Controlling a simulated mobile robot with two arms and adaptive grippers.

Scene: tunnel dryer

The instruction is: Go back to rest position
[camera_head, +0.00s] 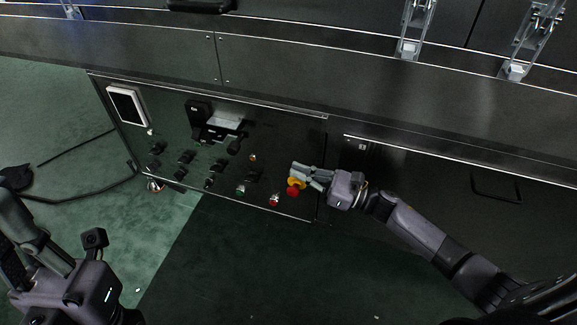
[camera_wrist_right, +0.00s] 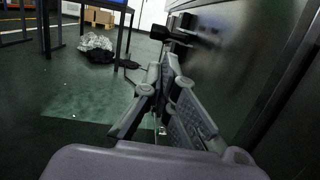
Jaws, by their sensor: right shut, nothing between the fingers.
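My right gripper (camera_head: 300,171) is at the front of the machine's control panel (camera_head: 225,172). Its fingers are shut and empty. In the head view they overlap the area right beside the red and yellow emergency button (camera_head: 294,188); I cannot tell whether they touch it. In the right wrist view the closed fingers (camera_wrist_right: 166,62) point along the dark panel face. My left gripper (camera_head: 22,225) is at the lower left, away from the panel, partly cut by the picture edge. Its fingertips are not clear.
The panel carries several black switches, a green button (camera_head: 240,190), a red button (camera_head: 274,200) and a white-framed screen (camera_head: 127,104). A metal ledge (camera_head: 300,88) runs above. The floor below is clear. In the wrist view, a crumpled bag (camera_wrist_right: 96,47) and cardboard boxes (camera_wrist_right: 98,16) lie far off.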

